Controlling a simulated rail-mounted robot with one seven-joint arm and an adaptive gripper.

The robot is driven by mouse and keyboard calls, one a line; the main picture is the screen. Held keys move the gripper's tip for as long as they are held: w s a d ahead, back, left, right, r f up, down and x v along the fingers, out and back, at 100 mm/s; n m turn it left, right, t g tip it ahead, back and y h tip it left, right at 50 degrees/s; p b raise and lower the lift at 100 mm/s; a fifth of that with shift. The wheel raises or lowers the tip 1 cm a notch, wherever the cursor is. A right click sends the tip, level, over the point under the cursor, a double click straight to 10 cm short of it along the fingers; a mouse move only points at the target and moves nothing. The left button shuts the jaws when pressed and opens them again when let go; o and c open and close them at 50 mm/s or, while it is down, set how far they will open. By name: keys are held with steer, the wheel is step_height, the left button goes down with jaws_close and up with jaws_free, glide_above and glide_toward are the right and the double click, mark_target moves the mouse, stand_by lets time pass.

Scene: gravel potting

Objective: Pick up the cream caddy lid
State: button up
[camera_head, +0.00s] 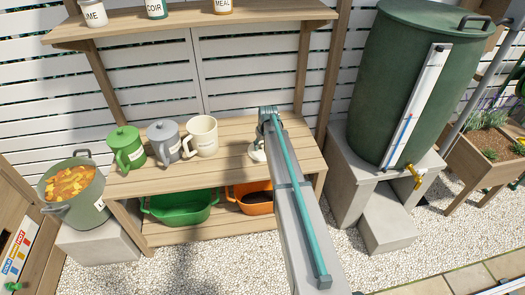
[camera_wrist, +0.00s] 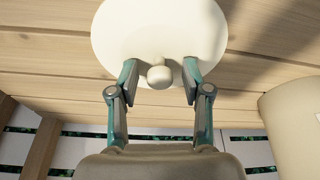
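The cream caddy lid (camera_head: 256,154) lies on the right part of the wooden bench, partly hidden by my arm. In the wrist view the lid (camera_wrist: 160,25) is a pale disc with a round knob (camera_wrist: 159,78). My gripper (camera_wrist: 160,70) is open, its two teal fingertips on either side of the knob with a small gap at each side. In the head view my gripper (camera_head: 262,141) is over the lid, its fingers mostly hidden. The cream caddy (camera_head: 203,136) stands without a lid to the left; its side also shows in the wrist view (camera_wrist: 298,125).
Grey (camera_head: 164,142) and green (camera_head: 126,149) lidded caddies stand left of the cream one. A shelf (camera_head: 180,20) with labelled jars is above. A green tub (camera_head: 182,208) and an orange tub (camera_head: 252,200) are below. A large green barrel (camera_head: 405,80) stands right.

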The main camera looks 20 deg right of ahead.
jaws_close()
steer(key=shift+r, duration=0.15)
